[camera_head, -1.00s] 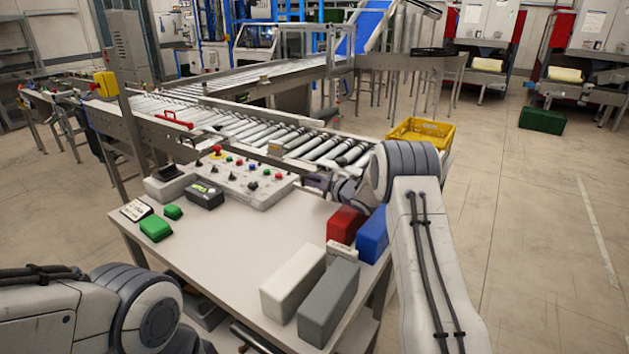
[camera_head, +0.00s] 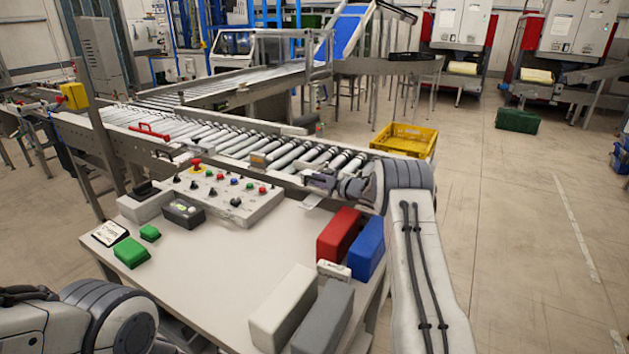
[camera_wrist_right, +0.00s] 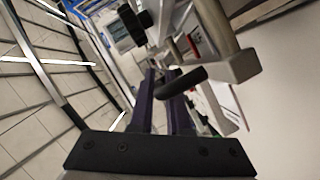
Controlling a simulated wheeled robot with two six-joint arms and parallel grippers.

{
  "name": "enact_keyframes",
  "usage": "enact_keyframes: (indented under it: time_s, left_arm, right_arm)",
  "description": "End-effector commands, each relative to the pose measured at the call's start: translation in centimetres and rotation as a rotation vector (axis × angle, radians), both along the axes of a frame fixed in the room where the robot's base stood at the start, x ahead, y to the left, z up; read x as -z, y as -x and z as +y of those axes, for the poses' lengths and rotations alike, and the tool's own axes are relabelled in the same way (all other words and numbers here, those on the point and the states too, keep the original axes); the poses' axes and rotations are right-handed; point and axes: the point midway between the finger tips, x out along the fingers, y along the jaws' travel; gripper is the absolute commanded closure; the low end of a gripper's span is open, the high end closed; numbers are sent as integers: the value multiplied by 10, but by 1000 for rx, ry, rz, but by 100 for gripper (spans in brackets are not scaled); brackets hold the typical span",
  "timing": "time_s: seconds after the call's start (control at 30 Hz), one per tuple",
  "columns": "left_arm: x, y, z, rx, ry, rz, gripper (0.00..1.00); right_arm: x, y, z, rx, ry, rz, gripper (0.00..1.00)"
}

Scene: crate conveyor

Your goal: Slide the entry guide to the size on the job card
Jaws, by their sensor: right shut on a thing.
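My right gripper (camera_head: 318,181) is at the near edge of the roller conveyor (camera_head: 215,143), close to its right end. In the right wrist view its two purple fingers (camera_wrist_right: 160,88) are close together, beside a metal bracket (camera_wrist_right: 232,60) with a black bar (camera_wrist_right: 180,82). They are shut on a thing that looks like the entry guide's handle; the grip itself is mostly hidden. The guide's setting cannot be read. A small card in a dark frame (camera_head: 109,233), likely the job card, stands at the table's left; its text is too small. My left gripper is out of view.
The table (camera_head: 215,270) holds a button panel (camera_head: 228,196), green blocks (camera_head: 131,252), and red (camera_head: 339,233), blue (camera_head: 367,247), white (camera_head: 283,309) and grey (camera_head: 323,318) boxes. A yellow crate (camera_head: 405,139) lies beyond my right arm. The table's middle is clear.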

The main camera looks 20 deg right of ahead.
Motion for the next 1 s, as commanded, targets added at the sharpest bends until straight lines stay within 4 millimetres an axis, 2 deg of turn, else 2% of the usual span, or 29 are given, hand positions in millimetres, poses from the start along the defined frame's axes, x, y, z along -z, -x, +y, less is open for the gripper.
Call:
enact_keyframes:
  time_s: [0.03,0.07,0.1,0.37,0.53,0.67,1.0]
  left_arm:
    - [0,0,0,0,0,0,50]
    - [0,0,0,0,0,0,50]
    - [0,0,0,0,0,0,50]
    - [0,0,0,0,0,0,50]
    - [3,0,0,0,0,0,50]
    - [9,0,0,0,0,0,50]
    - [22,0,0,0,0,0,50]
  right_arm:
    - [-3,-1,-8,19,2,-3,74]
    - [-3,-1,-7,18,2,-4,62]
    - [-3,-2,-5,16,2,-4,55]
    - [-2,-3,2,6,2,-3,55]
    - [-3,5,-2,7,1,-2,55]
    - [-7,23,-8,9,1,-3,55]
    - [-21,82,-29,12,2,-5,55]
